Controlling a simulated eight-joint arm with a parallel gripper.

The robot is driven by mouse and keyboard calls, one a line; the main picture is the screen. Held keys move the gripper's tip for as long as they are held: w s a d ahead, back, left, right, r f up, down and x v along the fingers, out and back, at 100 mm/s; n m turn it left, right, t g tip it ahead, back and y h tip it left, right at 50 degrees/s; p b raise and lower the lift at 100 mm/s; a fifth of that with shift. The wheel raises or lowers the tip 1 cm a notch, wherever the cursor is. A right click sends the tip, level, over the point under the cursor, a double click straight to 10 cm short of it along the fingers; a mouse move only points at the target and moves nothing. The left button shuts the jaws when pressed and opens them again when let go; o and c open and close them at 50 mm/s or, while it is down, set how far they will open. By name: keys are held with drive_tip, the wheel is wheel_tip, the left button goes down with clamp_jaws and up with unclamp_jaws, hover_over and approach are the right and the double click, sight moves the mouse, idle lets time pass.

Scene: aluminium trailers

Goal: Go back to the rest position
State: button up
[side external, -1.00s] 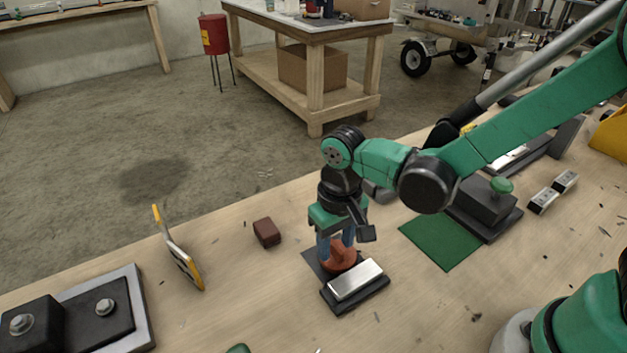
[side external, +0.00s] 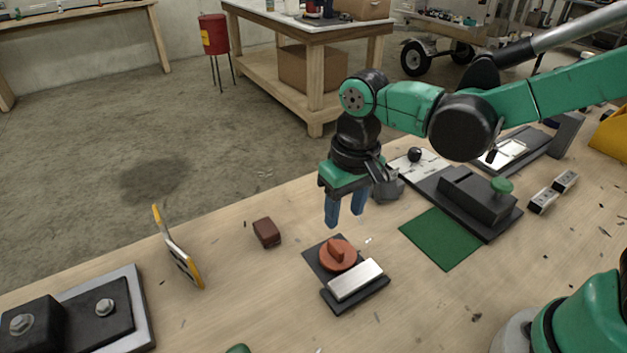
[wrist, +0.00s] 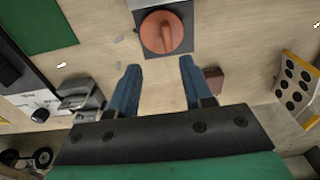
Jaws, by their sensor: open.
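My gripper (side external: 345,208) is open and empty, held above the bench behind an orange-red round knob (side external: 338,254). The knob has a raised grip bar and sits on a dark square plate (side external: 316,262) on the wooden bench. In the wrist view, my two blue fingers (wrist: 157,78) are spread apart. The knob (wrist: 166,33) lies beyond the fingertips there, with clear space between, and nothing is between the fingers.
A dark block with a silver top (side external: 356,280) sits in front of the knob. A brown block (side external: 267,232) and a yellow-edged panel (side external: 178,250) stand to the left. A green mat (side external: 440,238) and a dark fixture (side external: 480,200) lie to the right.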

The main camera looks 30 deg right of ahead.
drive_tip(key=s+d+r+t, duration=0.3)
drive_tip(key=d+r+t, duration=0.2)
drive_tip(key=d, duration=0.5)
drive_tip(key=shift+s+d+t, duration=0.15)
drive_tip(key=shift+s+t, duration=0.1)
drive_tip(key=shift+t, duration=0.45)
drive_tip(key=shift+r, duration=0.1)
